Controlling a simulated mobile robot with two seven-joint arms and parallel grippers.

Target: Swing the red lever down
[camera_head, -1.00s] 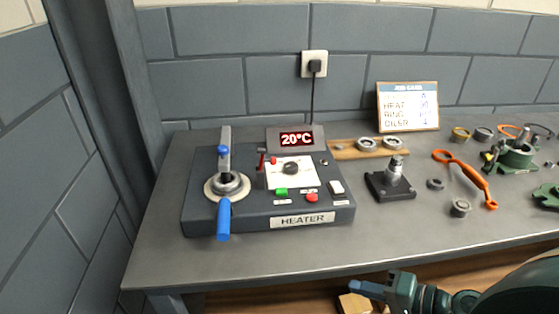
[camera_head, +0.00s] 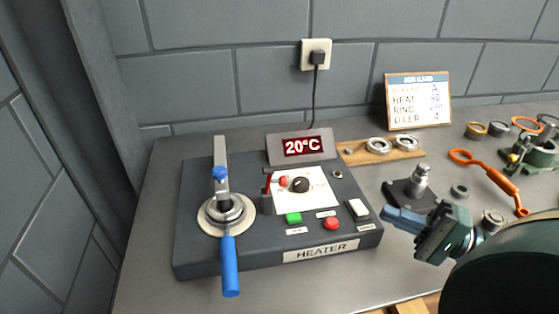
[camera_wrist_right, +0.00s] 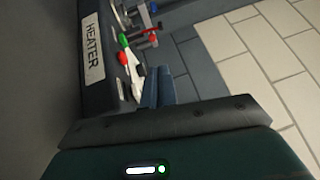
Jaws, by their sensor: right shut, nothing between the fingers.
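The grey heater box (camera_head: 190,250) stands on the bench. The small red lever (camera_head: 268,184) stands upright on it, left of the white dial panel (camera_head: 318,203), with a red end reaching toward the panel's edge. Red parts near the lever also show small at the top of the right wrist view. My right gripper (camera_head: 388,217) is shut and empty, with blue fingers pointing left, just right of the heater's front right corner. It is apart from the lever. Its fingers (camera_wrist_right: 157,88) also show in the right wrist view. My left gripper is not in view.
A large blue-handled lever (camera_head: 230,268) is on the heater's left. Green (camera_head: 293,218) and red (camera_head: 332,223) buttons and a white switch (camera_head: 358,208) lie between gripper and lever. A dark block with a post (camera_head: 421,178) stands behind my gripper. The display (camera_head: 303,146) reads 20°C.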

